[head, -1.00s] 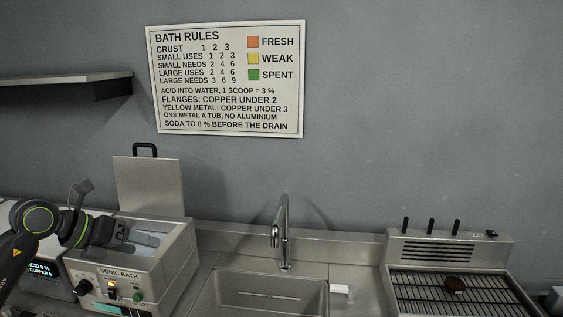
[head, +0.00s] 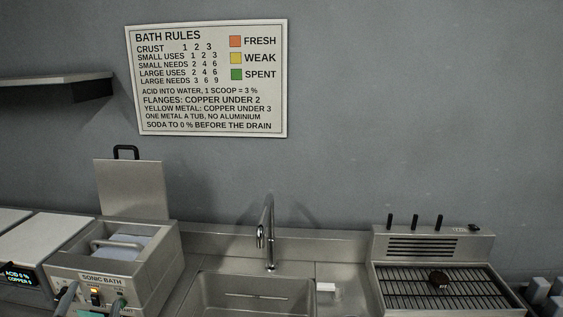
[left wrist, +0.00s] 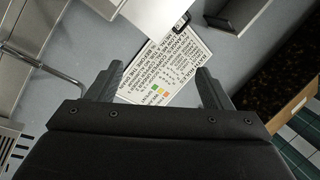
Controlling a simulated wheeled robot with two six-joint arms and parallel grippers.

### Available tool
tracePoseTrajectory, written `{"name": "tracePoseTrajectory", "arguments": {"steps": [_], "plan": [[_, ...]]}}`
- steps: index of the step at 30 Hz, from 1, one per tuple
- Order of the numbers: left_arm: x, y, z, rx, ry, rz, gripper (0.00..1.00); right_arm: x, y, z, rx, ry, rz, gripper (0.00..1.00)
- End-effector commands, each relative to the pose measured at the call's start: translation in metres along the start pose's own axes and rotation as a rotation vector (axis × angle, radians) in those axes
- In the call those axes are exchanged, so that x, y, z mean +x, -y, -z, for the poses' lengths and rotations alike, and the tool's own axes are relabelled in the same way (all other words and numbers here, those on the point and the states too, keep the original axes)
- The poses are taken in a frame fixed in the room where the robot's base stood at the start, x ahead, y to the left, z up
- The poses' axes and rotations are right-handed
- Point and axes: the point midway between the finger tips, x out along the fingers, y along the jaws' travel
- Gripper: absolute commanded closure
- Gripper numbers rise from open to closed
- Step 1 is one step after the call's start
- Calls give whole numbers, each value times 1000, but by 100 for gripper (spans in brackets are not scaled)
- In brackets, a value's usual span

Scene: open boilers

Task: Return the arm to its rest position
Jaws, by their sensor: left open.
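My left gripper (left wrist: 159,72) is open in the left wrist view, with its two dark fingers spread apart and nothing between them. Past the fingers I see the grey wall and the bath rules sign (left wrist: 172,72), turned on its side. In the head view, only what look like the gripper's fingertips (head: 92,298) show at the lower left edge, in front of the sonic bath (head: 150,275). The rest of the left arm is out of that view. My right gripper is in neither view.
The sonic bath's lid (head: 133,190) stands upright, and a metal basket handle shows inside. To its right are a sink (head: 255,293) with a faucet (head: 268,235) and a grated unit (head: 440,290) holding a dark round piece. A shelf (head: 60,82) juts out at upper left.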

Motion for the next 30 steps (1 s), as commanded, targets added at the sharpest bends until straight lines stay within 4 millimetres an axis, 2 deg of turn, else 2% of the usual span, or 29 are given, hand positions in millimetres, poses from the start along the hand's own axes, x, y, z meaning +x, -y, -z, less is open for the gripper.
{"name": "tracePoseTrajectory", "arguments": {"steps": [1, 3, 5, 9, 12, 15, 22, 23, 24, 30], "plan": [[-16, -9, -20, -58, 111, -23, 27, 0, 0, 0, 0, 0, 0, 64], [-40, -22, -47, -137, 270, -64, 27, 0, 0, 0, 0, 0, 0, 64], [-64, -36, -67, -198, 406, -108, 27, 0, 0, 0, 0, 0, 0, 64], [-131, -71, -102, -325, 714, -234, 27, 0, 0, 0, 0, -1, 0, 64], [-179, -93, -113, -394, 899, -333, 27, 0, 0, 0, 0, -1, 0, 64], [-222, -109, -115, -445, 1047, -428, 27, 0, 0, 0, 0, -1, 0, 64], [-305, -134, -102, -530, 1308, -633, 27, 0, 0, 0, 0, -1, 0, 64], [-311, -139, -103, -534, 1328, -651, 27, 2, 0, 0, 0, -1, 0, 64], [-307, -150, -115, -528, 1326, -647, 27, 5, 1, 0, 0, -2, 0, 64], [-307, -195, -158, -525, 1344, -655, 27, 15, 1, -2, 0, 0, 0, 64]]}}
